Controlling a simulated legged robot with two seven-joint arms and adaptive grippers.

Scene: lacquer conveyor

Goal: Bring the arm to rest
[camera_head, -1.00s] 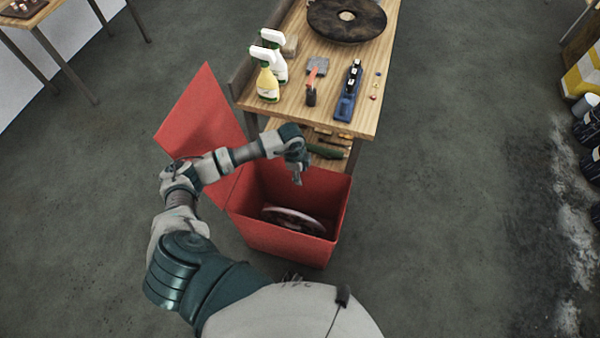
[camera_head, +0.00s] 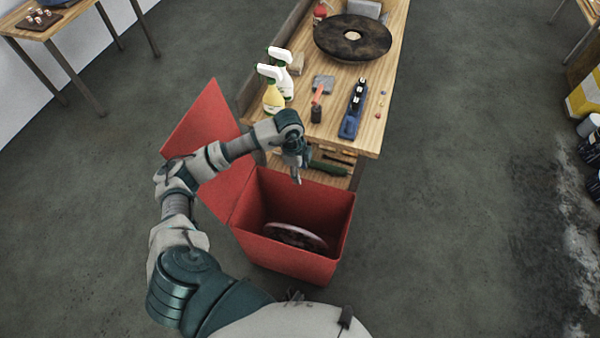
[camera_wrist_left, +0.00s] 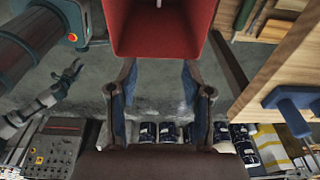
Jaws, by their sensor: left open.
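My left gripper (camera_head: 297,174) hangs above the back part of the open red bin (camera_head: 290,256) in the head view. It is open with nothing between its fingers; the left wrist view also shows the two fingers apart (camera_wrist_left: 158,82). A round disc (camera_head: 296,236) lies inside the bin, partly hidden by the front wall. The red lid (camera_head: 212,135) stands open on the left behind my left arm. In the left wrist view, what appears to be my right gripper (camera_wrist_left: 71,74) is small at the left; its jaw state is unclear.
A wooden workbench (camera_head: 372,137) stands just behind the bin, holding spray bottles (camera_head: 274,96), a blue tool (camera_head: 352,112), a red-handled tool (camera_head: 318,95) and a large dark disc (camera_head: 352,38). Floor to the right is clear (camera_head: 450,220).

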